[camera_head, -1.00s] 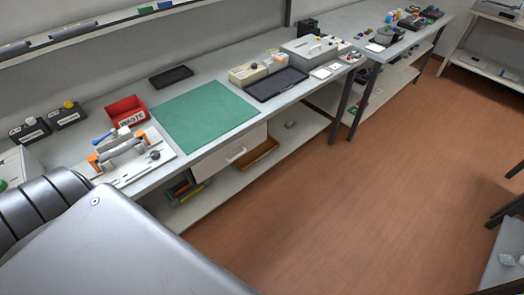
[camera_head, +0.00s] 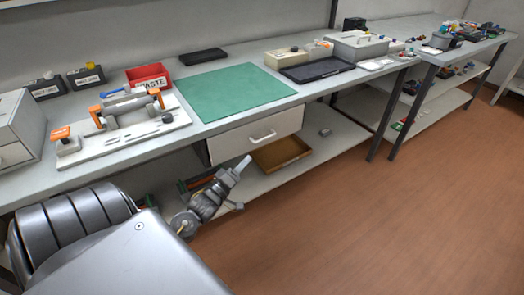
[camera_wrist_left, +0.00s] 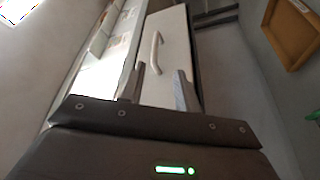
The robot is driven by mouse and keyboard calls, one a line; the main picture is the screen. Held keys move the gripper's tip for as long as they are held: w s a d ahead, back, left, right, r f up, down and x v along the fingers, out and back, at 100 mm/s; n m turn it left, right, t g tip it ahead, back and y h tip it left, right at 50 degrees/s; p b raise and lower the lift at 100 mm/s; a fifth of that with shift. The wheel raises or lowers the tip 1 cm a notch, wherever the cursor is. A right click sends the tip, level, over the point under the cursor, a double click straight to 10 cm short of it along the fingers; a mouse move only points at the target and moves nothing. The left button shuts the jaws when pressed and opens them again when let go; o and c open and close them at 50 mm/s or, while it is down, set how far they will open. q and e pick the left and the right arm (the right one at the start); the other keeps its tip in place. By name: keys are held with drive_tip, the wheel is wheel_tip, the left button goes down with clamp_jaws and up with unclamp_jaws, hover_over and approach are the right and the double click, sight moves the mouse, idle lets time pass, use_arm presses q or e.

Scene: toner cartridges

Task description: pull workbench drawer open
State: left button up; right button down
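The workbench drawer (camera_head: 255,135) hangs under the bench top below the green mat. It has a white front and looks shut. Its pale bar handle (camera_head: 262,136) is clear of any gripper. My left gripper (camera_head: 243,163) is in front of and below the drawer, a little left of the handle. In the left wrist view the two fingers (camera_wrist_left: 160,88) stand apart with nothing between them, and the handle (camera_wrist_left: 156,52) lies beyond their tips, on the drawer front (camera_wrist_left: 172,60). My right gripper is not in view.
The bench top (camera_head: 215,60) carries a green mat (camera_head: 228,92), a red waste bin (camera_head: 149,79) and a white fixture with orange clamps (camera_head: 122,125). A brown tray (camera_head: 281,153) lies on the lower shelf under the drawer. The floor at right is clear.

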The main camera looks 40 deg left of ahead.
use_arm(q)
drive_tip(key=x, duration=1.1)
drive_tip(key=shift+r, duration=0.4)
drive_tip(key=shift+s, duration=0.1)
clamp_jaws()
